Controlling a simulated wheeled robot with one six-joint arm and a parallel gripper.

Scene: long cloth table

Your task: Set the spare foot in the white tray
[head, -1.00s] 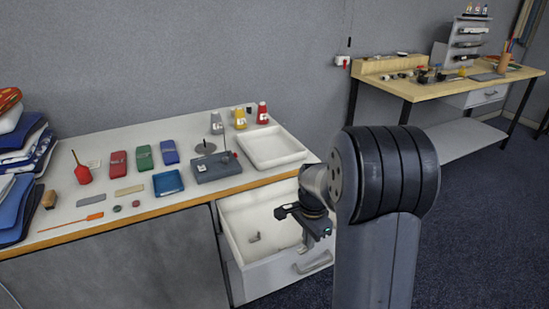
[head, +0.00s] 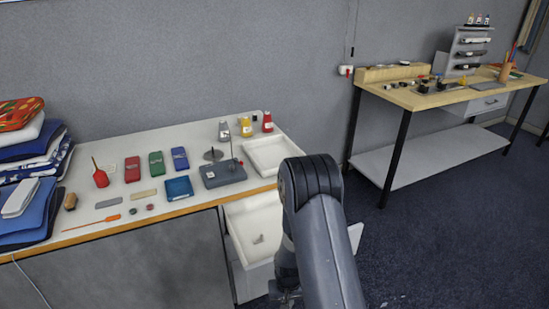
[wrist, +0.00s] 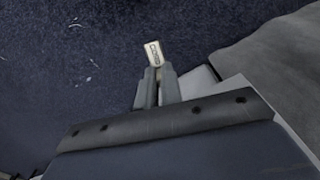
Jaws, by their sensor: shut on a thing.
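My gripper (wrist: 158,76) is shut on a small pale piece with dark rounded marks, which looks like the spare foot (wrist: 153,52). It sticks out past the fingertips, above the dark blue floor. In the head view my gripper (head: 287,296) is at the bottom edge, mostly hidden by my arm, in front of the open drawer; the held piece cannot be made out there. The white tray (head: 282,171) lies on the right end of the cloth table, empty in the part I see.
The open white drawer (head: 238,222) holds a small grey piece (head: 258,239). A grey box with a rod (head: 222,174) and several bottles (head: 246,126) stand near the tray. A second table (head: 420,95) stands at back right. The floor between is clear.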

